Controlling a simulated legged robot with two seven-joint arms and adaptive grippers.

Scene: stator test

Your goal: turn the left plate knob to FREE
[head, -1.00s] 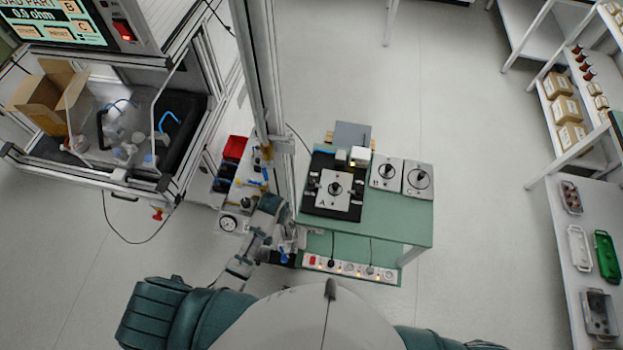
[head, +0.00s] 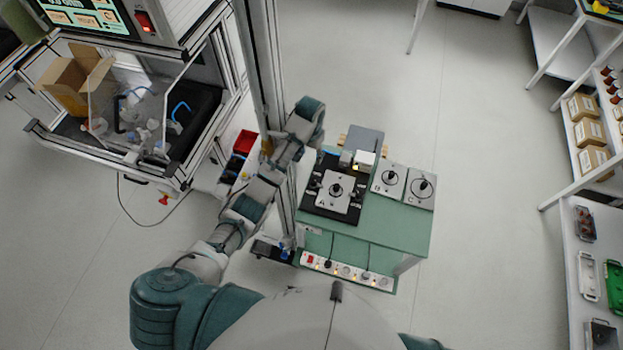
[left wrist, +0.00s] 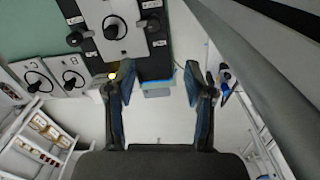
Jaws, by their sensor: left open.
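The plate marked A (head: 325,203) lies on a black board (head: 318,212) on the green table, with a dark round knob (head: 336,190) in its middle. Small black knobs flank it: a left one (head: 314,184) and a right one (head: 357,192). In the left wrist view, plate A shows at the top with its central knob (left wrist: 113,29) and a side knob (left wrist: 152,22). No FREE marking is readable. My left gripper (left wrist: 163,90) is open and empty, its fingers apart from the knobs. In the head view its fingers are hidden behind my arm. My right gripper is out of view.
Plates B (head: 388,181) and C (head: 420,187) lie right of the board. A white block (head: 364,160) stands behind plate A. A metal post (head: 262,70) rises close by my left arm. A power strip (head: 345,271) runs along the table's front.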

